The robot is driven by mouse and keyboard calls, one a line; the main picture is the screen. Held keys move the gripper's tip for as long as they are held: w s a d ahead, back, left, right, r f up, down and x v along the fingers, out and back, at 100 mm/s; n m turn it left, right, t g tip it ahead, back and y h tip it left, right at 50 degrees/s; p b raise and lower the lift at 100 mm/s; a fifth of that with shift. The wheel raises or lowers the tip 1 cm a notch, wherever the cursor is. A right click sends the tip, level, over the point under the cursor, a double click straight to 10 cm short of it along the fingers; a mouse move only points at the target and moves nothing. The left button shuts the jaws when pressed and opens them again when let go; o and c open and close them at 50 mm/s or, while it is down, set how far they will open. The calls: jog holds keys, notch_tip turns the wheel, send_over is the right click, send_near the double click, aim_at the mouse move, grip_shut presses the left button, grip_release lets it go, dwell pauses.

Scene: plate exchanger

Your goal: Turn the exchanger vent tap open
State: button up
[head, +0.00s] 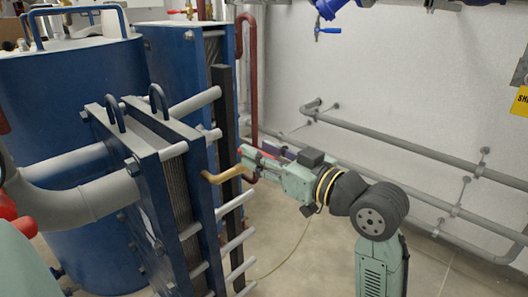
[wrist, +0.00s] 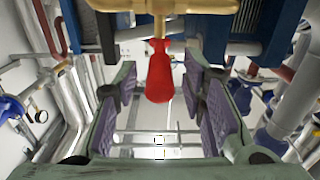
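The exchanger vent tap has a brass body (wrist: 180,6) at the top of the wrist view, with a red handle (wrist: 159,75) pointing down from it. In the head view, its brass pipe (head: 224,175) sticks out from the blue plate exchanger (head: 196,165) towards my gripper (head: 256,160). In the wrist view, my gripper (wrist: 165,100) is open, with its purple pads on both sides of the red handle. Gaps show between the handle and the pads. In the head view, my gripper largely hides the handle.
A large blue tank (head: 75,90) stands at the left with thick grey pipes (head: 85,198). Grey pipes (head: 400,147) run along the right wall. A dark red pipe (head: 252,75) stands behind the exchanger. The floor (head: 310,265) around my arm looks clear.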

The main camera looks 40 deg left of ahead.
jog(key=shift+c, duration=0.5)
grip_shut()
dwell(0.3)
